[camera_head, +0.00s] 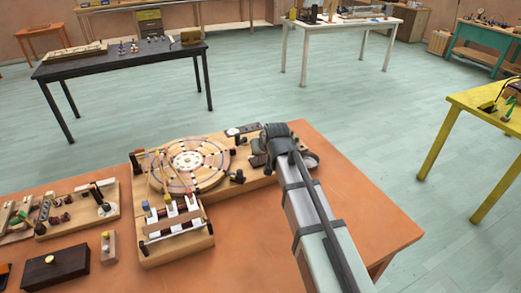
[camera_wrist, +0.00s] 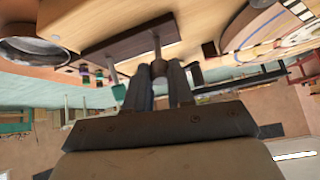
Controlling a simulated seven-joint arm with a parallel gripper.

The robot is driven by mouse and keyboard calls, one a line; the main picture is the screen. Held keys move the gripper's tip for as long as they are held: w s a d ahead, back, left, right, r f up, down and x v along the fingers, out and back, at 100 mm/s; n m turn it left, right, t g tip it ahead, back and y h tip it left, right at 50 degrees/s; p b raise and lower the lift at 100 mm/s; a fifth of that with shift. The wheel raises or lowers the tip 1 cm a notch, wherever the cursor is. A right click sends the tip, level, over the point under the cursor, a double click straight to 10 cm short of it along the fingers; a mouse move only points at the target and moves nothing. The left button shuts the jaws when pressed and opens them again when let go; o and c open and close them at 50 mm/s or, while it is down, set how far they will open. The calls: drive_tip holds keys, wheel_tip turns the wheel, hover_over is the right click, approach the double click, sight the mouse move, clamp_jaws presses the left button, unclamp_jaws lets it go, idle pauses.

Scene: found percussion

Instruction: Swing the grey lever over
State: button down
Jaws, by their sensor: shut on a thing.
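My gripper (camera_wrist: 160,80) shows in the wrist view with its two dark fingers on either side of a grey knob (camera_wrist: 158,68). The knob sits on the thin shaft of the grey lever (camera_wrist: 157,46), which comes out of a dark brown base plate (camera_wrist: 125,38). The fingers are closed on the knob. A second thin lever with a teal end (camera_wrist: 118,91) stands to the left on the same plate. In the head view my arm covers the lever, and only part of the dark base (camera_head: 258,160) shows beside it.
The wooden board carries a large round disc (camera_head: 188,162) left of my arm and a round metal cup (camera_head: 312,161) to its right. A unit with white keys (camera_head: 172,218) stands in front. The orange table (camera_head: 385,225) is clear at the right.

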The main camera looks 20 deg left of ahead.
idle(0.4)
drive_tip(key=c, duration=1)
unclamp_jaws()
drive_tip(key=shift+o, duration=0.2)
drive_tip(key=v, duration=1.3)
drive_tip(key=shift+s+d+r, duration=0.2)
drive_tip(key=shift+s+d, duration=0.05)
drive_tip(key=shift+s, duration=0.1)
